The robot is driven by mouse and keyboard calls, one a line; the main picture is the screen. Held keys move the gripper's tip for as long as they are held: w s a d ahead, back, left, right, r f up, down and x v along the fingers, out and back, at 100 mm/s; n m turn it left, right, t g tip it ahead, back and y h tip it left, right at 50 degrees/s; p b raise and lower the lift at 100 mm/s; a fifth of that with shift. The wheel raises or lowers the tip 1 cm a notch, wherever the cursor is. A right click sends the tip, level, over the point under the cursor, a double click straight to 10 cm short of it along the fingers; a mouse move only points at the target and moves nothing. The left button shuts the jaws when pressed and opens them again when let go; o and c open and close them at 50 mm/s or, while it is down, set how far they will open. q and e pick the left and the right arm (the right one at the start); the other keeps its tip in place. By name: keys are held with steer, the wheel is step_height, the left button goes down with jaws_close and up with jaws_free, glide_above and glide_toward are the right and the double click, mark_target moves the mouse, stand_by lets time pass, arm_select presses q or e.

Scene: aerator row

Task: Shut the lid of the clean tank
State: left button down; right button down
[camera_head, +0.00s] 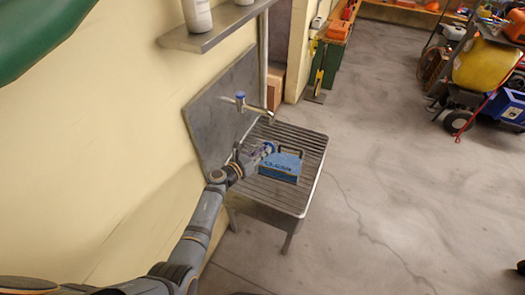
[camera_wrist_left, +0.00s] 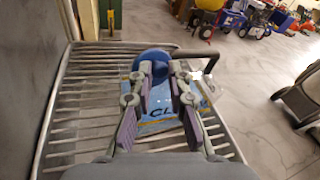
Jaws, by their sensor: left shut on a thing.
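The clean tank (camera_head: 280,167) is a low blue box with a "CLEAN"-type label and a dark handle, sitting on a slatted metal stand. Its label also shows in the left wrist view (camera_wrist_left: 160,127), partly hidden by my fingers. A round blue lid (camera_wrist_left: 152,60) is at the tank's far edge in the wrist view. My left gripper (camera_head: 262,152) reaches over the tank's left side. In the wrist view its fingertips (camera_wrist_left: 163,75) are at the blue lid and shut on it. Whether the lid touches the tank's opening is hidden. My right gripper is not in view.
The slatted stand (camera_head: 312,160) has bare room around the tank. A tap (camera_head: 250,105) sticks out from the metal backsplash behind it. A shelf (camera_head: 215,32) with white bottles is above. Open concrete floor (camera_head: 400,170) lies to the right.

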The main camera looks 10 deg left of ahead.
arm_select(q)
steer(key=c, duration=1.3)
jaws_free()
steer(key=v, duration=1.2)
